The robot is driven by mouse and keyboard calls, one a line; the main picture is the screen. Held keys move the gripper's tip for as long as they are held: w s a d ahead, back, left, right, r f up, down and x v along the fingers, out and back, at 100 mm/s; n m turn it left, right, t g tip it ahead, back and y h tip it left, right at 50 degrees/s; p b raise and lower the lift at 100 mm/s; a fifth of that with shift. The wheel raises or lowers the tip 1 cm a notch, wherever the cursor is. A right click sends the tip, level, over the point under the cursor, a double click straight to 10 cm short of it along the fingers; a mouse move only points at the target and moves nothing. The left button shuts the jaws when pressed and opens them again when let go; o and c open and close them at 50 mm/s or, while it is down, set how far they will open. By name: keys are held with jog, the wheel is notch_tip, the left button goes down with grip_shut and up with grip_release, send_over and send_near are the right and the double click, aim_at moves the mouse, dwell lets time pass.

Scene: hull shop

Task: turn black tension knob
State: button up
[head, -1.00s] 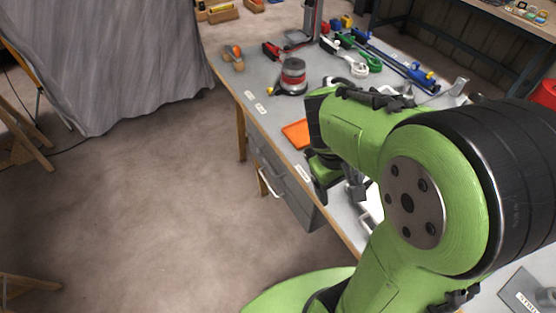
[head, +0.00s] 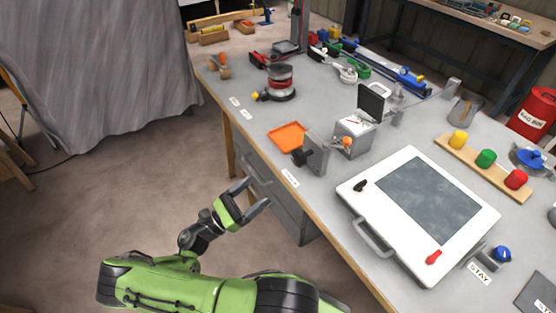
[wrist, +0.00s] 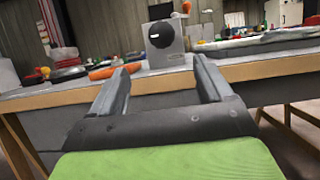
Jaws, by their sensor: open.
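A round black knob (head: 299,157) sits on the front of an upright grey plate (head: 316,150) near the bench's front edge. In the wrist view, the knob (wrist: 160,34) faces me with a pale mark across it, ahead of and above the fingertips. My gripper (head: 257,194) is open and empty, off the bench's front side, left of and lower than the knob in the head view. It is apart from the knob. In the wrist view, its two fingers (wrist: 160,66) point toward the bench edge, with the knob roughly centred between them.
A white panel (head: 458,190) with a handle lies further right. Drawers (head: 275,195) are under the bench; the floor to the left is clear.

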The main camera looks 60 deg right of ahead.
aim_at(294, 161)
jog(key=x, duration=1.5)
jog(key=shift+s+d+b, duration=0.25)
jog(key=shift+s+b, duration=0.05)
jog(key=c, duration=1)
jog(key=shift+m, duration=0.3)
